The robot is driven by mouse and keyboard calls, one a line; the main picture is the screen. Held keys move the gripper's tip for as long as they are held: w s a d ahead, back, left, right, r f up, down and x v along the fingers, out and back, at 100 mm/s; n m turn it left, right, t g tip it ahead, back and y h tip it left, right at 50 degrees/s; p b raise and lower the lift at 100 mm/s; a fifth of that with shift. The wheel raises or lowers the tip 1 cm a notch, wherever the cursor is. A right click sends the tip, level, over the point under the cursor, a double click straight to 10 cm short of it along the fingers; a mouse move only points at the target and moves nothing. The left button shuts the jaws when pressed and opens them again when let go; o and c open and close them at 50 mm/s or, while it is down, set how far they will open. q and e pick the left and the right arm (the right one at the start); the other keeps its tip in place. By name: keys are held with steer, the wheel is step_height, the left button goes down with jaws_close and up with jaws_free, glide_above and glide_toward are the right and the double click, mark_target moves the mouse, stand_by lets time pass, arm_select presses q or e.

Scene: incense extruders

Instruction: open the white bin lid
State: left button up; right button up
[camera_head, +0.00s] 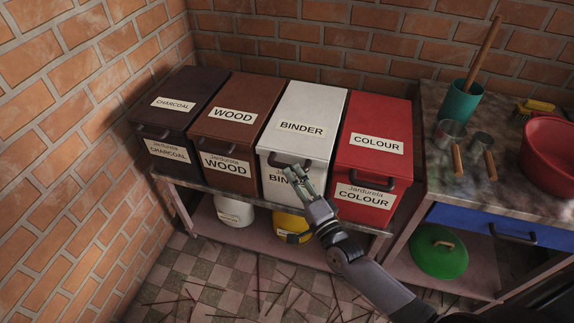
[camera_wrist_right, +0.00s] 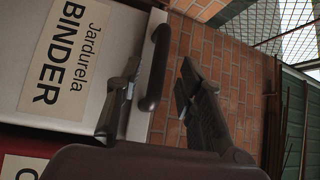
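The white bin (camera_head: 311,106), labelled BINDER, stands between the brown and red bins, and its lid is down. Its dark handle (camera_head: 276,160) is at the front edge of the lid. My right gripper (camera_head: 293,172) is at the front of this bin, close to the handle and partly covering the front label. In the right wrist view, the two fingers are spread apart, with the dark handle (camera_wrist_right: 154,66) showing in the gap between them. I cannot tell whether either finger touches it. The white bin's front (camera_wrist_right: 125,35) also shows there. My left gripper is not in view.
The brown WOOD bin (camera_head: 232,95) and red COLOUR bin (camera_head: 377,117) stand close on either side; the dark CHARCOAL bin (camera_head: 178,91) is at far left. A brick wall rises behind. A worktop at right holds a teal cup (camera_head: 459,104), metal pans and a red bowl (camera_head: 549,147).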

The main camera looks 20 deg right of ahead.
mark_target(287, 165)
steer(key=shift+x, duration=2.3)
jaws_close()
